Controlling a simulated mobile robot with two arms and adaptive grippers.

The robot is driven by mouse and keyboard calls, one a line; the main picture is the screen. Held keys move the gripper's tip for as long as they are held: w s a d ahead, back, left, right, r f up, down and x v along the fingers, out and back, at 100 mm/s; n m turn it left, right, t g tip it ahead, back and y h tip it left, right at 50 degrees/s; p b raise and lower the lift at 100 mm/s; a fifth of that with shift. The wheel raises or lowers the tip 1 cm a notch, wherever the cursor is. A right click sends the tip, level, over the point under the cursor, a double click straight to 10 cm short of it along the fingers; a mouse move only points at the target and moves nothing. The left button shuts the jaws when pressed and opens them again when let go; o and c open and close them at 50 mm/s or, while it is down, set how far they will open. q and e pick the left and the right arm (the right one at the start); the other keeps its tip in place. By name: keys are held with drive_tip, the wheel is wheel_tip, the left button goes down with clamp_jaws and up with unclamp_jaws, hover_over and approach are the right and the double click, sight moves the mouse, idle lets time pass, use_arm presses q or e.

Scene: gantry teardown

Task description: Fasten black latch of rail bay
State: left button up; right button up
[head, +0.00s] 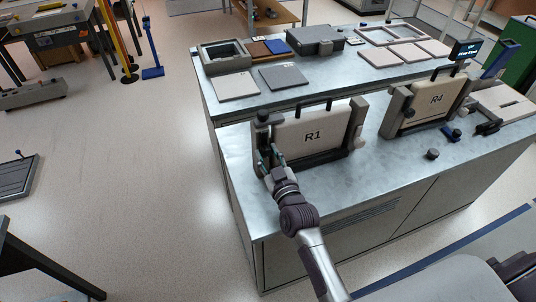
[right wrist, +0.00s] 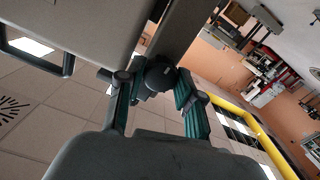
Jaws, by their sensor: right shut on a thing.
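The bay holding the pale R1 panel (head: 313,134) stands upright on the metal bench, with dark posts at both ends. My right gripper (head: 273,158) is at its left post (head: 262,130). In the right wrist view, my right gripper (right wrist: 158,92) is shut on a round dark knob (right wrist: 160,76), with the teal finger pads on either side. The knob sits against a dark bar (right wrist: 187,28), beside a large pale panel. I cannot tell whether this knob is the black latch. In the head view, the gripper hides the knob. My left gripper is not in view.
A similar bay with an R4 panel (head: 436,100) stands to the right. A small black knob-like part (head: 432,154) lies on the bench (head: 385,180). Flat plates, a tray (head: 225,57) and a grey box (head: 315,40) lie behind. The front bench top is mostly clear.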

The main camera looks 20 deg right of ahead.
drive_tip(key=m+p, duration=0.1)
drive_tip(key=m, duration=0.2)
drive_tip(key=shift+r+m, duration=0.1)
drive_tip(key=shift+m, duration=0.2)
drive_tip(key=m+p, duration=0.1)
drive_tip(key=m, duration=0.3)
drive_tip(key=shift+m, duration=0.3)
drive_tip(key=m, duration=0.4)
drive_tip(key=shift+m, duration=0.3)
drive_tip(key=shift+d+m, duration=0.1)
drive_tip(key=shift+m, duration=2.1)
drive_tip(key=o, duration=1.2)
drive_tip(key=shift+c, duration=0.2)
